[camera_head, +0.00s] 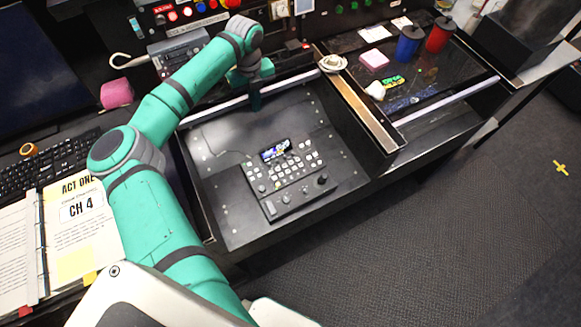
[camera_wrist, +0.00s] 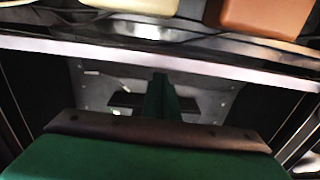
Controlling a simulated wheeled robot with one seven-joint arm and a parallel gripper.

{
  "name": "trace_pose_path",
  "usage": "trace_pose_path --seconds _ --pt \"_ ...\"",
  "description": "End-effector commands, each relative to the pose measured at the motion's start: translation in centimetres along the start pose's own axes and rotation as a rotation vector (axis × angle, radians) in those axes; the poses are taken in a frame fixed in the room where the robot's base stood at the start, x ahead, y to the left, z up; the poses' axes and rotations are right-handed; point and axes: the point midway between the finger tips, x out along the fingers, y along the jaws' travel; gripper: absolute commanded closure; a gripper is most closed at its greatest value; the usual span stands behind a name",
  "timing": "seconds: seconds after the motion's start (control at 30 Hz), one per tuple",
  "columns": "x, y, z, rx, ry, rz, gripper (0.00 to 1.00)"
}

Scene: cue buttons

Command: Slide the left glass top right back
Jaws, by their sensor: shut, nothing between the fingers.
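The left glass top shows by its pale front rail (camera_head: 215,109), which runs slantwise across the back part of the left bay. In front of the rail the bay is uncovered, and a black control panel with keys and a small screen (camera_head: 284,178) lies in it. My gripper (camera_head: 255,103) is shut and empty, pointing down at the middle of the rail. In the wrist view my closed fingers (camera_wrist: 160,84) stand just at the near side of the pale rail (camera_wrist: 230,67). I cannot tell whether they touch it.
A wooden divider (camera_head: 358,103) separates the left bay from the right one, with a small pale round object (camera_head: 332,63) at its back end. The right bay has its own pale rail (camera_head: 447,101). Red (camera_head: 440,35) and blue (camera_head: 409,44) cylinders stand behind it. An open binder (camera_head: 70,232) lies at left.

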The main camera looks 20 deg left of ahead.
Motion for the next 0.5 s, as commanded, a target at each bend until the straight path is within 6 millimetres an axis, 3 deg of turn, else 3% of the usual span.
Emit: trace_pose_path --seconds 0.3,0.5 --pt "-0.1 -0.1 -1.1 0.000 0.000 -0.001 1.00" --pt "-1.6 -0.1 -1.0 0.000 -0.001 -0.002 1.00"
